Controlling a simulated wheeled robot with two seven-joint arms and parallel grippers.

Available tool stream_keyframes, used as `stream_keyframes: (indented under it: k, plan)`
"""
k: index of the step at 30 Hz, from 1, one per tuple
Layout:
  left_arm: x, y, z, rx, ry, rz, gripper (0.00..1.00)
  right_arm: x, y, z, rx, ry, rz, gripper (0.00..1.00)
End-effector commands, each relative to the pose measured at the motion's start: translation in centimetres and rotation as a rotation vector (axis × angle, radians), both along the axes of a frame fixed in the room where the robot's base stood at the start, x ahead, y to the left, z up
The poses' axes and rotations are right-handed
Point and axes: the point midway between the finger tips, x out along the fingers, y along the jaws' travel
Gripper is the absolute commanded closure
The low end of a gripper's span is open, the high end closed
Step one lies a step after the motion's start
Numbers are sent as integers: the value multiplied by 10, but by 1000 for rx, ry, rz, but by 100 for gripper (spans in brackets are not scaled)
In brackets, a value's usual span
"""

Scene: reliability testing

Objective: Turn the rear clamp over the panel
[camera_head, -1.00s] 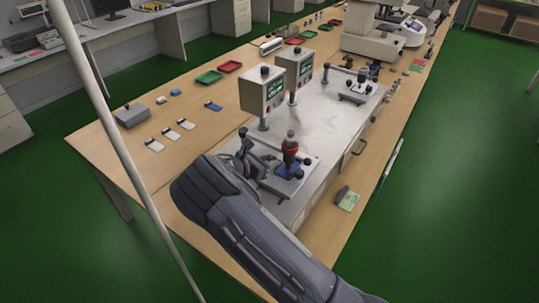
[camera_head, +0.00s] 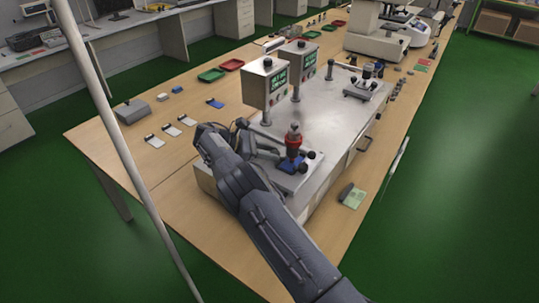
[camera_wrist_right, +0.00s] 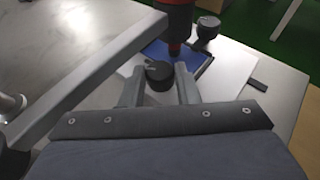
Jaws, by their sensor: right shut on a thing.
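The blue panel (camera_head: 291,166) lies on the fixture at the near end of the grey metal station, under a red-and-black upright clamp part (camera_head: 293,141). In the right wrist view, the panel (camera_wrist_right: 192,60) shows behind the red clamp tip (camera_wrist_right: 174,25). In the head view my right wrist hides the fingers and part of the fixture. My left gripper is not in view.
Two grey display boxes (camera_head: 264,82) on posts stand behind the fixture. A second fixture (camera_head: 367,84) is farther along the station. Small cards (camera_head: 171,130) and red and green trays (camera_head: 212,75) lie on the wooden table. A thin pale pole crosses the left side.

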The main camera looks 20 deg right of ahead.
Motion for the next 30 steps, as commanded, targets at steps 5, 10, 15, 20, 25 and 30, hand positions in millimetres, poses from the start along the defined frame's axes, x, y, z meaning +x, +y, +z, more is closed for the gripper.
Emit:
stream_keyframes:
  k: [5, 10, 15, 20, 25, 30]
  plan:
    - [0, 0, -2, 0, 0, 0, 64, 0, -1, -1, -1, 2, -20, 94]
    - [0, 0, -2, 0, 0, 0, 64, 0, -1, -1, -1, 3, -24, 94]
    - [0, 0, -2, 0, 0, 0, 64, 0, -1, 0, -2, 3, -24, 94]
    - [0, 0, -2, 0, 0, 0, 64, 0, -1, 0, -2, 3, -23, 62]
    - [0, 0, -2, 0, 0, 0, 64, 0, -1, 0, -2, 1, -22, 62]
    - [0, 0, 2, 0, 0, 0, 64, -1, 0, 4, -1, 1, -23, 62]
